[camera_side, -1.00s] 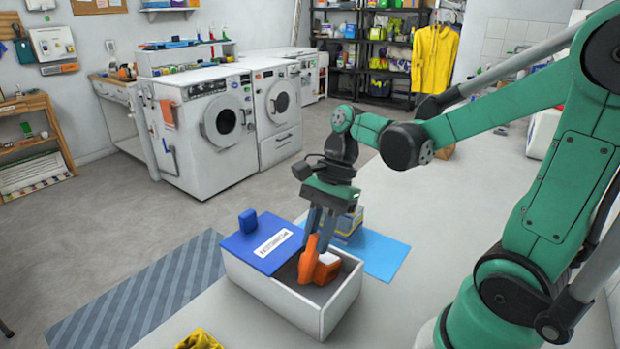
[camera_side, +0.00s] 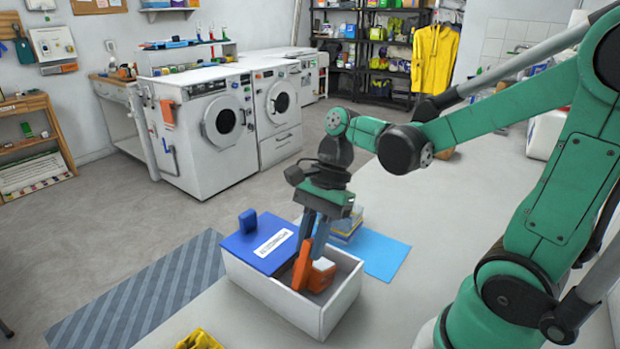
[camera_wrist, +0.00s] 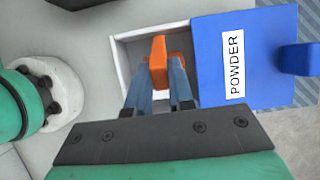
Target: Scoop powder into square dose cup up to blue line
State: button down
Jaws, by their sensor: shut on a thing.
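A white powder bin (camera_side: 292,310) stands on the light floor strip, with a blue lid (camera_side: 257,243) covering its left part. In the wrist view the lid (camera_wrist: 237,60) reads POWDER. My gripper (camera_side: 308,250) points down into the uncovered right part of the bin and is shut on an orange scoop (camera_side: 301,272). The scoop's orange handle also shows between my fingers in the wrist view (camera_wrist: 158,62). A white patch tops the scoop's right part; I cannot tell if it is powder. The powder level is hidden. I cannot make out the square dose cup.
A blue mat (camera_side: 385,258) lies behind the bin, with a small stack of boxes (camera_side: 346,228) partly behind my gripper. A yellow object (camera_side: 199,340) is at the bottom edge. A striped grey mat (camera_side: 150,295) lies left. Washing machines (camera_side: 212,130) stand far back.

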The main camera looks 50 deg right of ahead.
jog(key=shift+d, duration=0.2)
jog(key=shift+d, duration=0.2)
jog(key=shift+d, duration=0.45)
dwell(0.8)
jog(key=shift+r, duration=2.45)
jog(key=shift+a, duration=0.1)
jog(key=shift+h, duration=2.6)
